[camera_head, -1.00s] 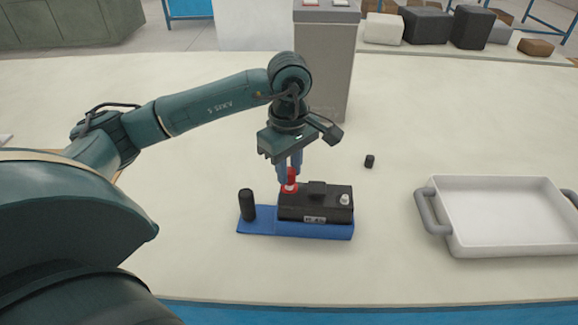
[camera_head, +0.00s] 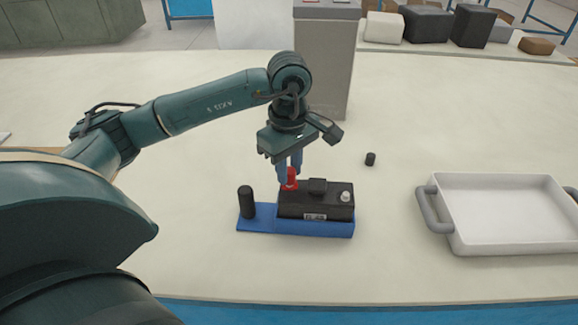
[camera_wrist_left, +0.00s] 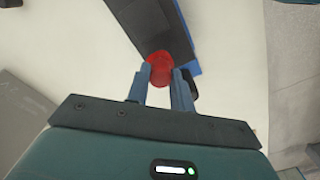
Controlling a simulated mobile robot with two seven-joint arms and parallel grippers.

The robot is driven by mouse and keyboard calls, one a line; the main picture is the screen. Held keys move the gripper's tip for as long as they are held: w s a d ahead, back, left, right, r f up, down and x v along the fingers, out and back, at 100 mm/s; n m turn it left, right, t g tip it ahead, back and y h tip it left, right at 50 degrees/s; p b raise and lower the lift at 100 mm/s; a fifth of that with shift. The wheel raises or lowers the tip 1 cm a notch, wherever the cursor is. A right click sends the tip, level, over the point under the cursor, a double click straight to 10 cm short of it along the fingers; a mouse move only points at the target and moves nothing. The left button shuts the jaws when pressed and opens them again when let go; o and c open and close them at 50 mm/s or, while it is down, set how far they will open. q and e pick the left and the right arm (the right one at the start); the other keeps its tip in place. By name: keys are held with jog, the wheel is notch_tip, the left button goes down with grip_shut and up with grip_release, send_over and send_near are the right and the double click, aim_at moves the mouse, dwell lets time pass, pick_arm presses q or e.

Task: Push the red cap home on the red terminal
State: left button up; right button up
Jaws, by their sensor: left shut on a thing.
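The black battery (camera_head: 314,200) sits on a blue tray (camera_head: 262,226). The red cap (camera_head: 291,176) is at the red terminal on the battery's left end, and the terminal itself is hidden under it. My left gripper (camera_head: 290,172) is above that end, pointing down, with its blue fingers shut on the red cap. In the left wrist view the red cap (camera_wrist_left: 160,68) shows between the two fingertips, with the battery (camera_wrist_left: 150,22) beyond it. I cannot tell how deep the cap sits. A bare silver terminal (camera_head: 345,196) is on the battery's right end. My right gripper is out of view.
A black post (camera_head: 246,203) stands at the tray's left end. A small black cap (camera_head: 370,159) lies on the table behind the battery. A white tray with grey handles (camera_head: 450,240) is at the right. A grey pillar (camera_head: 332,70) stands behind my gripper. The table's front is clear.

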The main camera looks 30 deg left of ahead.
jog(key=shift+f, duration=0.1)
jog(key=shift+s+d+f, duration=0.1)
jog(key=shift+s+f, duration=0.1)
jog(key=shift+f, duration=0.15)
pick_arm(q)
jog(key=shift+f+b, duration=0.45)
jog(key=shift+f, duration=0.05)
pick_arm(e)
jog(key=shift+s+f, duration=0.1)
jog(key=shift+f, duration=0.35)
pick_arm(q)
jog(key=o, duration=1.5)
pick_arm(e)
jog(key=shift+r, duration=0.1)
pick_arm(q)
jog(key=shift+r, duration=0.15)
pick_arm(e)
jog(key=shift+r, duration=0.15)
